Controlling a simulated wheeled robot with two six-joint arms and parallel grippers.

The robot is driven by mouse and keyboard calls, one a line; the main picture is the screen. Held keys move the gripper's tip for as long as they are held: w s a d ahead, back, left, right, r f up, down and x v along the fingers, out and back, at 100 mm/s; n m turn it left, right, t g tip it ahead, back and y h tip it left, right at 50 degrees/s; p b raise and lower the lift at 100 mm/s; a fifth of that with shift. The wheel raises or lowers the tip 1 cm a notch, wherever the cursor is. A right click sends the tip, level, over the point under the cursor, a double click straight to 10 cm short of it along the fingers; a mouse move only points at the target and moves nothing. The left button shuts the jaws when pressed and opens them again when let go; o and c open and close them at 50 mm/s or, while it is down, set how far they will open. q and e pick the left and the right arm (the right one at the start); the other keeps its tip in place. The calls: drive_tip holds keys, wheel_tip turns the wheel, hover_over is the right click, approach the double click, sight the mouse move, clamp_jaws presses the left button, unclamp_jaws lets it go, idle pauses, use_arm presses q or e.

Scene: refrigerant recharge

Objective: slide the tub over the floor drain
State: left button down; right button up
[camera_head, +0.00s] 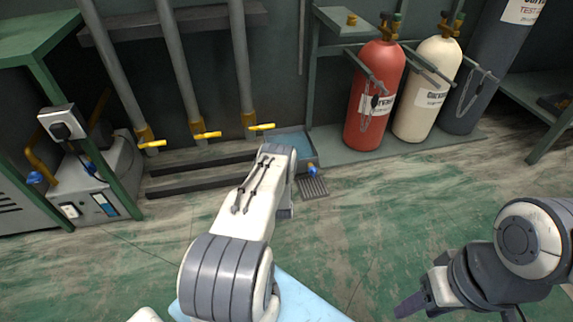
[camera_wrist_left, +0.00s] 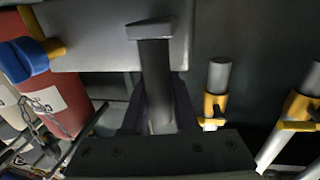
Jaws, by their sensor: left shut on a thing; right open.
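The grey tub (camera_head: 314,146) with bluish liquid stands on the floor by the back wall, partly hidden behind my left arm. A blue drain knob (camera_head: 312,170) is at its front. The floor drain (camera_head: 312,187), a dark slotted grate, lies just in front of the tub and looks uncovered. In the left wrist view, the tub's wall (camera_wrist_left: 85,40) and blue knob (camera_wrist_left: 25,60) show. My left gripper (camera_wrist_left: 157,118) is shut on an upright dark handle (camera_wrist_left: 155,80) at the tub. My right gripper (camera_head: 422,296) is open and empty, far from the tub at the lower right.
Red (camera_head: 374,95) and cream (camera_head: 427,90) gas cylinders and a dark one (camera_head: 490,75) stand chained on a platform right of the tub. Pipes with yellow valve handles (camera_head: 207,135) line the wall. A pump unit (camera_head: 95,180) is at left. Floor in front of the drain is clear.

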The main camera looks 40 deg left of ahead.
use_arm(q)
drive_tip(key=shift+w+d+f, duration=0.1)
drive_tip(key=shift+w+d, duration=0.05)
drive_tip(key=shift+w, duration=0.05)
drive_tip(key=c, duration=1)
unclamp_jaws()
drive_tip(key=shift+w+d, duration=0.1)
drive_tip(key=shift+w, duration=0.05)
drive_tip(key=shift+s+p, duration=0.3)
drive_tip(key=shift+s, duration=0.05)
drive_tip(key=shift+p+v, duration=2.6)
drive_tip(key=shift+v, duration=2.4)
